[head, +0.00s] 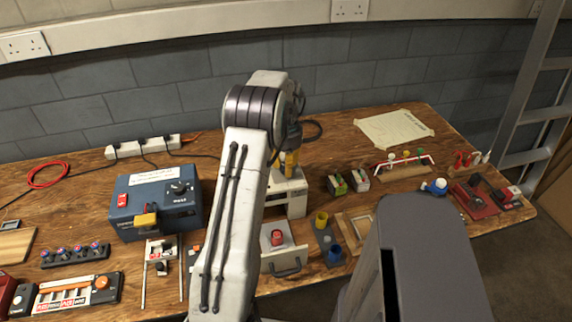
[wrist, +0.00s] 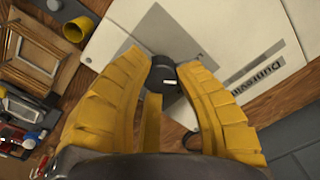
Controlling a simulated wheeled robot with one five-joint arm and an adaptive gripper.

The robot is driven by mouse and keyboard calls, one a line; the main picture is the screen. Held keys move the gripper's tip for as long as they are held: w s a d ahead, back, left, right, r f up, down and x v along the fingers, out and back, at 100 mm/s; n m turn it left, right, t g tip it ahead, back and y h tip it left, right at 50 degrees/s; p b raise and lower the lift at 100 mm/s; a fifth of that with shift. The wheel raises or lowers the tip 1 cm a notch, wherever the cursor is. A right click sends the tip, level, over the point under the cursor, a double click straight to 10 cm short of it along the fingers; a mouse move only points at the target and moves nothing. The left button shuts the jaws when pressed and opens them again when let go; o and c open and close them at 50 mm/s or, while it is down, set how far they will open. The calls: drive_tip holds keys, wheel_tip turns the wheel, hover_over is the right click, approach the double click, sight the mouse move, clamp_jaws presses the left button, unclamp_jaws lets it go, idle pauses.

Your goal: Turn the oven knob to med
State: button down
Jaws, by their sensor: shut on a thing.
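The oven is a white box (head: 297,198) standing behind my arm in the head view, and its white face (wrist: 215,25) with printed lettering fills the top of the wrist view. The oven knob (wrist: 163,72) is black with a short white mark, and sits between my yellow fingertips. My gripper (wrist: 162,66) is shut on the knob. In the head view my gripper (head: 291,150) is above the oven, partly hidden by my arm, and the knob is hidden there. I cannot read the knob's setting labels.
A blue box (head: 155,207) with its own black knob stands left of my arm. A drawer unit with a red button (head: 277,238) is in front of the oven. Yellow (head: 321,219) and blue cups stand to the right. A power strip (head: 143,147) lies at the back.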

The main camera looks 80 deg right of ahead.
drive_tip(key=m, duration=0.3)
drive_tip(key=shift+d+m, duration=0.1)
drive_tip(key=shift+m, duration=0.2)
drive_tip(key=shift+s+m, duration=0.1)
drive_tip(key=shift+m, duration=1.7)
drive_tip(key=c, duration=0.9)
unclamp_jaws()
drive_tip(key=shift+o, duration=0.2)
wheel_tip(320, 180, up, 12)
